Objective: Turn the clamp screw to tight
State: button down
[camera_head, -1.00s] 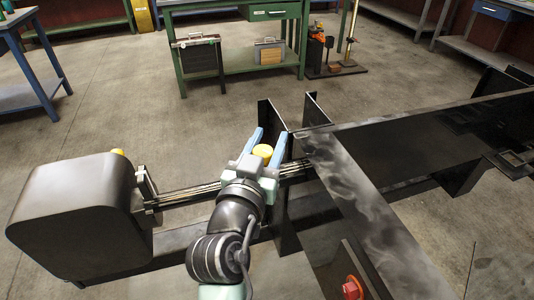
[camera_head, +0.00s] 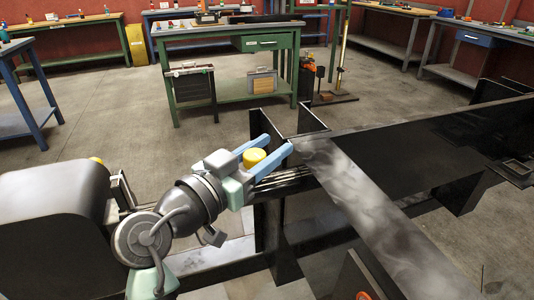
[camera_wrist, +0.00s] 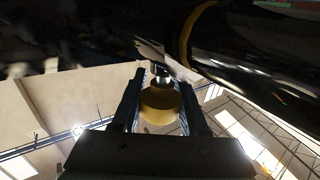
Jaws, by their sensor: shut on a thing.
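The clamp screw shows as a round yellow knob (camera_head: 254,157) beside the black rail. In the wrist view the yellow knob (camera_wrist: 159,106) hangs from a short metal shaft below a dark part. My gripper (camera_head: 278,143) has its two blue fingers on either side of the knob and is shut on it. The wrist view also shows the gripper (camera_wrist: 160,82) with a dark finger at each side of the knob. The fingertips reach past the knob. Any mark of how tight the screw is cannot be seen.
A dark rounded housing (camera_head: 52,225) stands at the left, with another yellow knob (camera_head: 96,160) behind it. Black frame beams (camera_head: 430,150) run to the right, with an upright plate (camera_head: 313,119) close to the fingers. Workbenches (camera_head: 222,34) stand farther back, beyond open floor.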

jog(key=shift+a+f, duration=0.1)
jog(key=shift+f, duration=0.15)
jog(key=c, duration=0.7)
grip_release()
jog(key=shift+s, duration=0.1)
jog(key=shift+o, duration=1.3)
jog(key=shift+r, duration=0.15)
jog(key=v, duration=1.3)
jog(key=shift+p, duration=0.45)
jog(key=shift+r, duration=0.1)
